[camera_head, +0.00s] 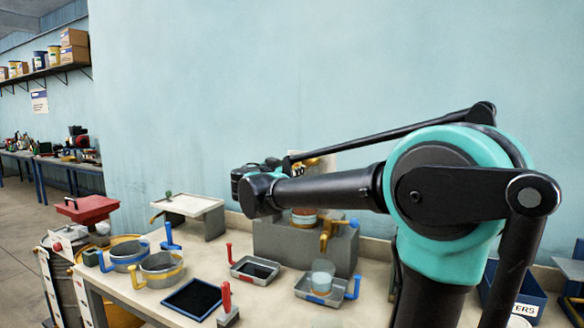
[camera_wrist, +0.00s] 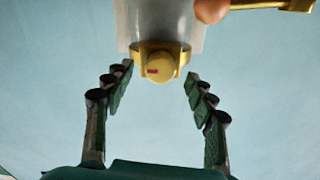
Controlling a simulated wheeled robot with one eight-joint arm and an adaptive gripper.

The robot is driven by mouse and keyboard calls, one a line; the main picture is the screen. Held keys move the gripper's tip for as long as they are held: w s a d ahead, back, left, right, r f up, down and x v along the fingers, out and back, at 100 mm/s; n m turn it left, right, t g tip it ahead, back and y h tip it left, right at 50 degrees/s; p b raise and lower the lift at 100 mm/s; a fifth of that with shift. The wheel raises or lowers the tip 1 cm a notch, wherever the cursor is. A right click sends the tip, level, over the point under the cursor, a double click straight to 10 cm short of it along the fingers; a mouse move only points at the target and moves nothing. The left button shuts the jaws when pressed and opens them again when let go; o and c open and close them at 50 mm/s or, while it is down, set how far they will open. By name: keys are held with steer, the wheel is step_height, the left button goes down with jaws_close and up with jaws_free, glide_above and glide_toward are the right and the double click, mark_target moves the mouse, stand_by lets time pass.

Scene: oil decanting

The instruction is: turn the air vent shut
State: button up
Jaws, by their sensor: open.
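The air vent appears as a round brass knob (camera_wrist: 158,66) with a small red mark, on the end of a pale translucent vessel (camera_wrist: 160,22) in the wrist view. My gripper (camera_wrist: 160,75) is open, with one finger on each side of the knob and a gap on both sides. No finger touches it. In the camera_head view, my arm hides the vent and most of the vessel. The vessel's lower part, with an amber band (camera_head: 303,217), shows in the grey stand (camera_head: 285,243), with a brass tap (camera_head: 325,243) at its front.
A brass lever (camera_wrist: 262,5) with a brown ball end lies close at the upper right. On the table stand two round pots (camera_head: 162,268), a black-lined tray (camera_head: 191,299), small red- and blue-handled trays (camera_head: 255,270), a glass cup (camera_head: 322,275) and a raised plate (camera_head: 187,205).

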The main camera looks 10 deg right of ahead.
steer(key=shift+x, duration=0.95)
steer(key=c, duration=1.2)
